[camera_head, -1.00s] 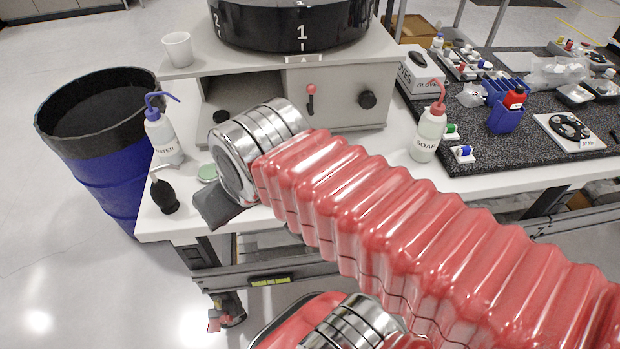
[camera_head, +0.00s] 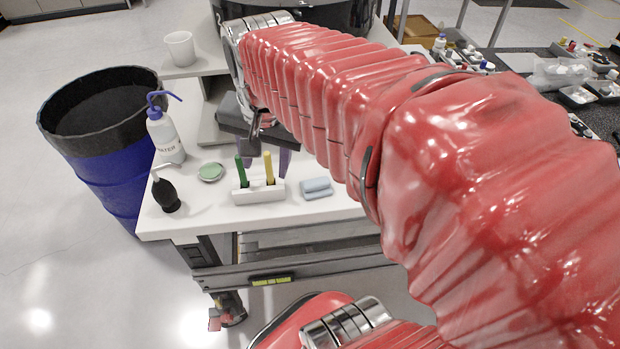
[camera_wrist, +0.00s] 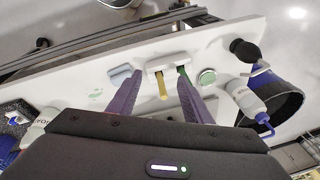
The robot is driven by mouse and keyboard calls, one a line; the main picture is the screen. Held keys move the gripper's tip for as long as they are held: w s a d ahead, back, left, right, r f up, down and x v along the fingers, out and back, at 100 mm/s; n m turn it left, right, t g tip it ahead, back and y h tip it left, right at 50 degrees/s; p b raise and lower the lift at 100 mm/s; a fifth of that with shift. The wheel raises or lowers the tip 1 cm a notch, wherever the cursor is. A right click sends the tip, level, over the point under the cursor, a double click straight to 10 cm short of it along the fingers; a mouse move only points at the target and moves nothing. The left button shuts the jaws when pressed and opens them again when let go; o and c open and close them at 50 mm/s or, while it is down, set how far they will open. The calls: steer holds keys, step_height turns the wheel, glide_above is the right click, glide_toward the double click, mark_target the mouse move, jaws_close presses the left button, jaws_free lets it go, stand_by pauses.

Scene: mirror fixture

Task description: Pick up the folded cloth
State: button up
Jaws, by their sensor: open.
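The folded cloth (camera_head: 317,188) is a small pale blue bundle lying on the white tabletop near its front edge. It also shows in the wrist view (camera_wrist: 120,75), to the left of a white holder and close outside the left finger. My gripper (camera_wrist: 160,84) is open, with two purple fingers spread apart and nothing seen held between them. In the head view my gripper (camera_head: 266,164) hangs behind and above the holder, to the left of the cloth and apart from it. My red arm hides part of the table.
The white holder (camera_head: 259,196) with a green and a yellow stick stands left of the cloth. A green disc (camera_head: 210,171), a black bulb blower (camera_head: 165,194) and a water bottle (camera_head: 165,137) stand farther left. A blue bin (camera_head: 105,180) is beside the table.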

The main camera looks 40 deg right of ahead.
steer(key=d+f+m+g, duration=0.1)
steer(key=d+m+g, duration=0.1)
steer(key=d+m, duration=1)
steer(key=shift+w+d+f+g+y, duration=0.2)
steer(key=shift+w+d+g+y, duration=0.15)
steer(key=shift+d, duration=0.5)
steer(key=shift+f, duration=0.1)
glide_above(316, 181)
steer(key=f, duration=0.8)
steer(key=shift+w+d+f, duration=0.1)
steer(key=shift+w+f, duration=0.1)
steer(key=shift+f, duration=0.1)
steer(key=shift+s+f, duration=0.15)
steer(key=shift+f, duration=1.1)
steer(key=shift+s+f, duration=0.1)
steer(key=shift+f, duration=1.15)
steer(key=shift+c, duration=0.4)
